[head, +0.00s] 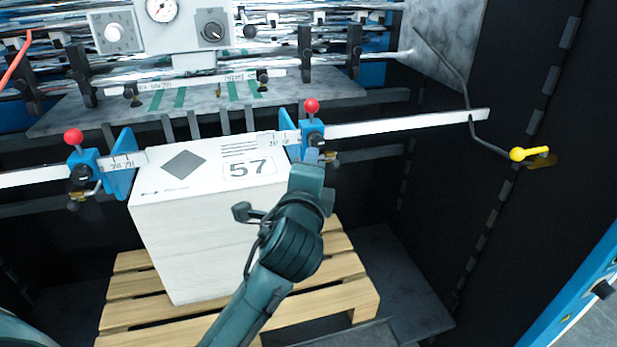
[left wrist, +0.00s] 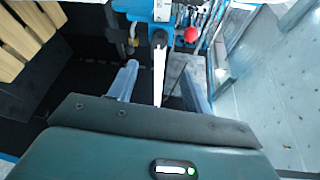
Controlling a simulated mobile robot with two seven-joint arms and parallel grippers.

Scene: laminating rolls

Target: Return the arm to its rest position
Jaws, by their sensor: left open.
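My left arm rises from the bottom of the head view. Its hand, the left gripper (head: 312,180), is just below and in front of the right blue clamp (head: 313,132), which has a red knob (head: 311,105). In the left wrist view, the left gripper (left wrist: 160,84) is open. A white rail (left wrist: 159,72) shows between its two fingers, and nothing is held. I cannot tell how far the fingers are from the rail. The clamp's red knob (left wrist: 192,35) is just beyond the fingers. My right gripper is not in view.
A white block marked 57 (head: 205,240) stands on a wooden pallet (head: 345,270). The left clamp (head: 85,163) touches or nearly touches its left side. A bent rod with a yellow knob (head: 517,154) is at the right. Dark floor lies right of the pallet.

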